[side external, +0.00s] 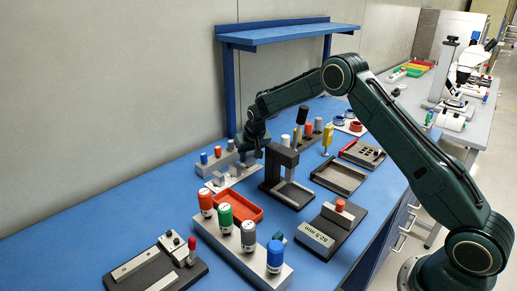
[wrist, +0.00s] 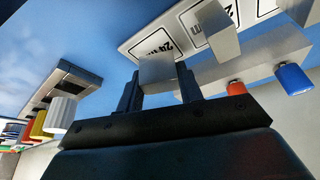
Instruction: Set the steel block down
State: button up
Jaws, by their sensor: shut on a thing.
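The steel block (wrist: 157,70) is a plain grey block between the two dark fingers of my gripper (wrist: 158,88) in the wrist view. My gripper is shut on it. Behind the block is a pale plate (wrist: 140,22) with framed black labels, one reading like "24 mm". I cannot tell whether the block touches the plate. Another grey block (wrist: 218,32) stands on the plate, to the right of the held one. In the side view my gripper (side external: 242,160) is low over the pale plate (side external: 246,172), and the held block is hard to make out.
A grey rack (side external: 214,163) with blue and red-topped pieces stands just behind the plate. A dark press-like stand (side external: 280,170) is close on the right. A red tray (side external: 238,207) and a rack (side external: 240,258) of coloured cylinders are in front. Blue bench (side external: 110,215) is clear at left.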

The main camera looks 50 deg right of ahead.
jog(key=shift+f, duration=0.4)
jog(key=shift+f, duration=0.1)
jog(key=o, duration=1.2)
jog(key=shift+f, duration=0.1)
jog(key=v, duration=1.2)
jog(key=shift+s+a+r, duration=0.1)
jog(key=shift+s+r, duration=0.05)
jog(key=shift+r, duration=0.05)
